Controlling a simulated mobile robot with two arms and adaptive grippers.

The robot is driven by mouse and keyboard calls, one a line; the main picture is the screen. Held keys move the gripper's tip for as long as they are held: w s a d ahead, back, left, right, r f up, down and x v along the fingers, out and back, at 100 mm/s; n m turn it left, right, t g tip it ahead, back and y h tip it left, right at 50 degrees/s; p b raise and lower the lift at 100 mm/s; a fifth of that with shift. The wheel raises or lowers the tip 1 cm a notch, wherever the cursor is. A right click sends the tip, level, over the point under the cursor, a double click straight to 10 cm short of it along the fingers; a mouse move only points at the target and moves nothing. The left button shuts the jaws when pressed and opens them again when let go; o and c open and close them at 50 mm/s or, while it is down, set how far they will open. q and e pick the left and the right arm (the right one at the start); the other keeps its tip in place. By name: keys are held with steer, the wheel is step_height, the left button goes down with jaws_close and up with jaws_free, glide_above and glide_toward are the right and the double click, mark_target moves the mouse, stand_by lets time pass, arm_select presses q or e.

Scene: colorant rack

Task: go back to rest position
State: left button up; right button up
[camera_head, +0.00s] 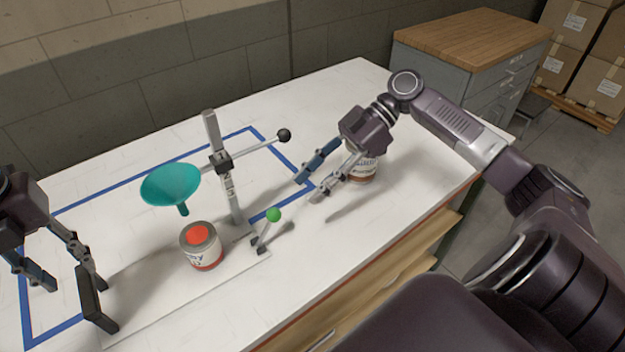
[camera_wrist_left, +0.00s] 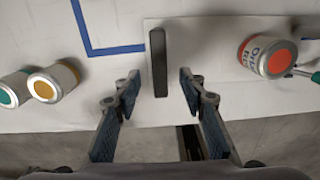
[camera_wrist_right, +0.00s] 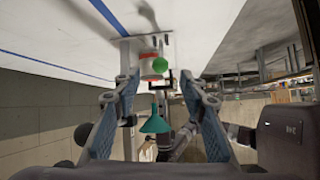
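My left gripper (camera_head: 68,280) is open and empty at the left of the table. It also shows in the left wrist view (camera_wrist_left: 160,82), with a dark upright bar (camera_wrist_left: 158,62) seen between and beyond its fingertips. The bar stands at the left end of the white board in the head view (camera_head: 97,300). My right gripper (camera_head: 311,187) is open and empty above the table, right of the stand. It also shows in the right wrist view (camera_wrist_right: 160,82). A labelled can (camera_head: 362,168) is partly hidden behind the right gripper.
A teal funnel (camera_head: 171,184) hangs from a metal stand (camera_head: 227,182) with a black-knobbed lever, above a red-topped can (camera_head: 201,246). A green-knobbed lever (camera_head: 273,215) is beside it. In the left wrist view, teal-topped (camera_wrist_left: 12,88) and yellow-topped (camera_wrist_left: 52,82) cans sit left of the gripper.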

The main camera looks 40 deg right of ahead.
arm_select(q)
steer(key=shift+r, duration=2.05)
